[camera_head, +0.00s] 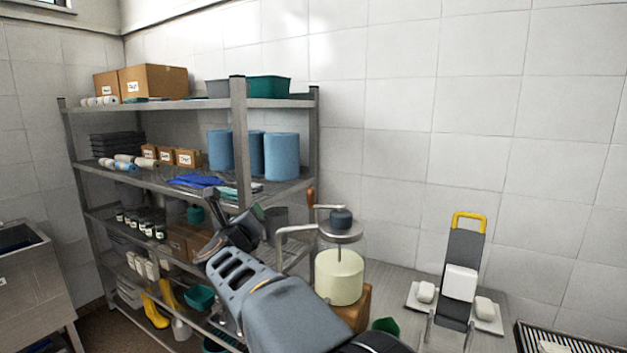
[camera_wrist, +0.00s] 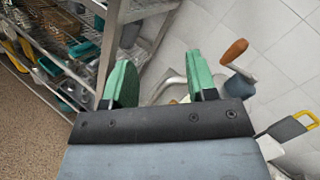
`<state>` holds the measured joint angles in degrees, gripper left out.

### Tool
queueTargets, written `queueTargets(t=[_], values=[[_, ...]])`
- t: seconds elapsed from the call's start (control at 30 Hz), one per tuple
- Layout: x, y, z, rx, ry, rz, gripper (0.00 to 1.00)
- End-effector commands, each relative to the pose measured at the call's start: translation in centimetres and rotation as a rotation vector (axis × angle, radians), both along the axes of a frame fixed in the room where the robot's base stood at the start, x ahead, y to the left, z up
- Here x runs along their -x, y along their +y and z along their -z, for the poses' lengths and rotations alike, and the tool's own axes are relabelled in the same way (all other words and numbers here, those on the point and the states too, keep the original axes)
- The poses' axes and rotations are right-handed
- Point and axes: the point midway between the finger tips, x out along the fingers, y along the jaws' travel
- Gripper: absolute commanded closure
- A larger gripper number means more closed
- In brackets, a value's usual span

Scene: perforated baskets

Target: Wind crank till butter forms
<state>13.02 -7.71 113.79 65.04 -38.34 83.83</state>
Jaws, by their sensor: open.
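The butter churn is a clear jar (camera_head: 340,278) of pale yellow contents with a grey lid and a dark gear knob (camera_head: 341,217). Its crank has an upright brown wooden handle (camera_head: 311,197) at the left end of a metal arm. A bent metal side handle (camera_head: 282,236) sticks out to the left. My gripper (camera_head: 248,222) is left of the churn, apart from the crank handle. In the wrist view its green fingers (camera_wrist: 160,80) are spread and empty. The crank handle (camera_wrist: 235,51) shows there, right of the right finger. The jar is mostly hidden there.
A metal shelf rack (camera_head: 150,180) with boxes, blue rolls and bins stands behind and left of my gripper. The churn rests on a wooden block (camera_head: 357,307). Right of it stands a grey stand with a yellow handle (camera_head: 469,217) and white blocks. A sink (camera_head: 22,240) is far left.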

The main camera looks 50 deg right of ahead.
Motion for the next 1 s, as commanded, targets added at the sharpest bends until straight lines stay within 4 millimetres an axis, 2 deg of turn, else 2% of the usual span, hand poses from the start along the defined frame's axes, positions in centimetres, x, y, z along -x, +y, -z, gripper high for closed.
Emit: queueTargets(t=[0.03, 0.1, 0.2, 0.37, 0.53, 0.8, 1.0], values=[[0.7, -1.8, -1.2, -0.076, -0.102, 0.101, 0.48], [1.9, -3.9, -1.8, -0.165, -0.241, 0.23, 0.48], [3.5, -5.7, -2.2, -0.25, -0.392, 0.368, 0.48], [4.9, -7.4, -2.4, -0.308, -0.517, 0.486, 0.48], [4.8, -9.8, -2.5, -0.32, -0.544, 0.514, 0.48], [3.6, -14.9, -2.5, -0.318, -0.54, 0.511, 0.48], [2.9, -18.0, -2.4, -0.319, -0.539, 0.508, 0.48]])
